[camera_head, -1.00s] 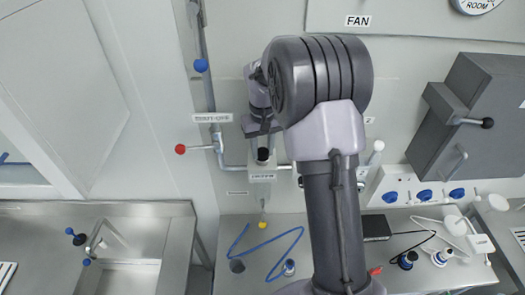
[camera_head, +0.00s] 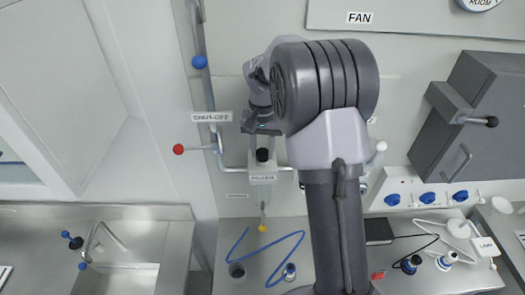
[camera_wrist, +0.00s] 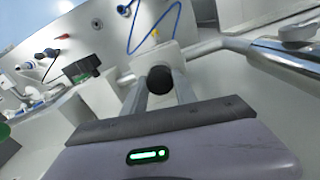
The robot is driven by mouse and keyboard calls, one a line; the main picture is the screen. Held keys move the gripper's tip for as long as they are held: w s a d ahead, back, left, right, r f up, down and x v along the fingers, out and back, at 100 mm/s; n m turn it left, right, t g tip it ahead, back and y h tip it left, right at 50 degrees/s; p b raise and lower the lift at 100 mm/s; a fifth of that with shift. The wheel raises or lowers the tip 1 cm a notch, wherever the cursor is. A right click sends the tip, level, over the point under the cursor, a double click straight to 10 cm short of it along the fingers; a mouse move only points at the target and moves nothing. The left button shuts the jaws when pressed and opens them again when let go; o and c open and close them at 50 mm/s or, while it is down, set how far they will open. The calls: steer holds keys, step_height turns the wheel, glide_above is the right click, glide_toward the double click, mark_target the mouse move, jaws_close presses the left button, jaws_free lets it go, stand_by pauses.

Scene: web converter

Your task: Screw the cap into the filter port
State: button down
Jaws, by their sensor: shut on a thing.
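The black round cap (camera_head: 262,155) is at the top of the pale filter block (camera_head: 262,180) on the wall, below my gripper. The wrist view shows the cap (camera_wrist: 160,79) between the tips of my two fingers. My gripper (camera_head: 262,146) points down, shut on the cap. It also shows in the wrist view (camera_wrist: 160,82). The filter port is hidden under the cap, so I cannot tell how deep the cap sits or whether its thread is engaged.
A pipe with a red-knobbed shut-off lever (camera_head: 178,149) is left of the filter. A yellow-tipped drain (camera_head: 263,228) hangs below, above a bench with a blue hose (camera_head: 270,243). A grey box (camera_head: 466,110) juts out at right. A sink (camera_head: 125,268) is at left.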

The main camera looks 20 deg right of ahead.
steer(key=m+b, duration=0.1)
steer(key=m, duration=0.2)
steer(key=shift+f+m+b, duration=0.15)
steer(key=shift+m+b, duration=0.5)
steer(key=shift+m, duration=0.35)
steer(key=shift+m+b, duration=0.35)
steer(key=shift+m, duration=0.75)
steer(key=c, duration=1.1)
jaws_free()
steer(key=shift+o, duration=0.2)
